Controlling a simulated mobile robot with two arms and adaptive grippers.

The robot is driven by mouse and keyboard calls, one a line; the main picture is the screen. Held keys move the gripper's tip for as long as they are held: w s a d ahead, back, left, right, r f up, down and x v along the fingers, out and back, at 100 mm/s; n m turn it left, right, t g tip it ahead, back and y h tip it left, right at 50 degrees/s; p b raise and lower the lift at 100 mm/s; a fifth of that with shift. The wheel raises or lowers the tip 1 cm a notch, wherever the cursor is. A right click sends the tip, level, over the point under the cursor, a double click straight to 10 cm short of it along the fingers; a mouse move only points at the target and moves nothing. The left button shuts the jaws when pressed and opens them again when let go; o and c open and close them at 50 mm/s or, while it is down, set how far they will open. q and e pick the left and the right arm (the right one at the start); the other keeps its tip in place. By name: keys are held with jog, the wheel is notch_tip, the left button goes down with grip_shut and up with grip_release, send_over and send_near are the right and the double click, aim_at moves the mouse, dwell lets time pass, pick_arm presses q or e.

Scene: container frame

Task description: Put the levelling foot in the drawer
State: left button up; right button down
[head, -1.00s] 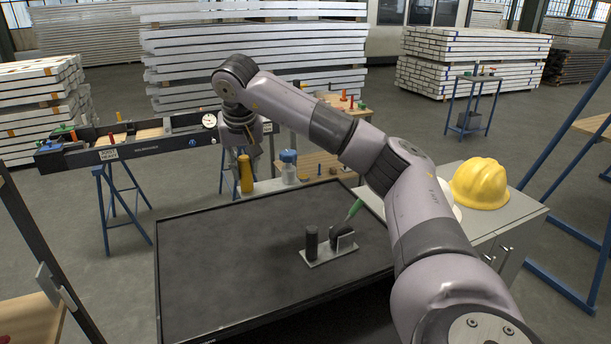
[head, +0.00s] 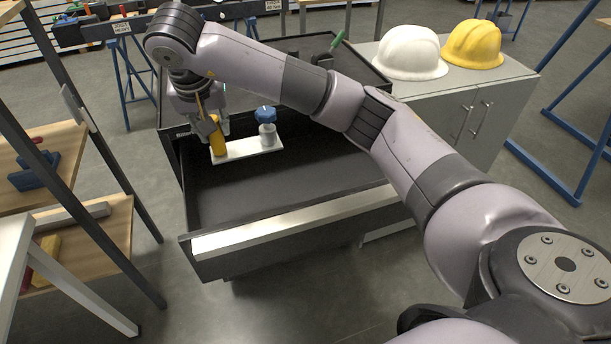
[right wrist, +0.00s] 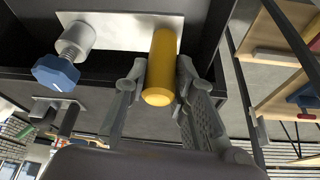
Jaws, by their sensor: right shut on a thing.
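The levelling foot is a pale plate (head: 247,150) with an upright yellow handle (head: 218,138) and a grey cylinder with a blue knob (head: 266,114). In the right wrist view its yellow handle (right wrist: 161,68) sits between the fingers, and a threaded stem shows by the blue knob (right wrist: 56,73). My right gripper (head: 213,128) is shut on the yellow handle. The plate is over the rear part of the open black drawer (head: 295,222); whether it touches the drawer floor I cannot tell. My left gripper is out of view.
The drawer's front part looks empty. The dark cabinet top behind it holds a part with a green lever (head: 337,40). A grey cabinet (head: 470,105) at right carries white (head: 408,52) and yellow (head: 472,45) helmets. A wooden shelf rack (head: 75,190) stands at left.

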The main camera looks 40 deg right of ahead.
jog(key=shift+f, duration=0.35)
notch_tip(320, 180, down, 20)
jog(key=shift+w+r+p, duration=0.1)
jog(key=shift+r+p, duration=0.1)
jog(key=shift+p, duration=0.7)
jog(key=c, duration=1.3)
grip_release()
jog(key=shift+f, duration=0.1)
jog(key=shift+c, duration=0.2)
jog(key=shift+a+r, duration=0.1)
jog(key=shift+r, duration=0.3)
jog(key=v, duration=1.1)
jog(key=shift+s+r+b, duration=0.2)
jog(key=shift+s+b, duration=0.05)
jog(key=shift+b, duration=0.15)
